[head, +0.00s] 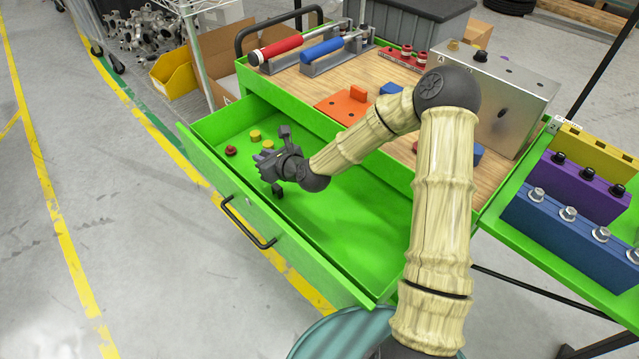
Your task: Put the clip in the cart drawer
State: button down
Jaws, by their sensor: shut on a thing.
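The cart drawer (345,217) is green and pulled open at the front of the cart. My gripper (267,165) is over the left part of the open drawer, inside its walls as seen from here. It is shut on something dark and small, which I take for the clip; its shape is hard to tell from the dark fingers. I cannot tell its height above the drawer floor. No other clip stands out in view.
In the drawer's far left corner lie a red knob (231,150) and two yellow pieces (255,135). The drawer's right part is bare. The wooden cart top (300,84) holds tools, an orange plate (343,108) and a metal box (490,95). Coloured blocks (570,215) stand at right.

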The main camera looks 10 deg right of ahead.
jog(key=b, duration=0.2)
send_over(270, 189)
jog(key=shift+w+f, duration=0.15)
jog(key=shift+f, duration=3)
notch_tip(270, 189, down, 3)
jog(key=shift+b, duration=0.55)
jog(key=shift+s+d+f, duration=0.1)
jog(key=shift+s+f, duration=0.1)
jog(key=shift+f, duration=0.6)
jog(key=c, duration=1.3)
grip_release()
jog(key=shift+w, duration=0.1)
jog(key=shift+c, duration=0.2)
jog(key=shift+r, duration=0.1)
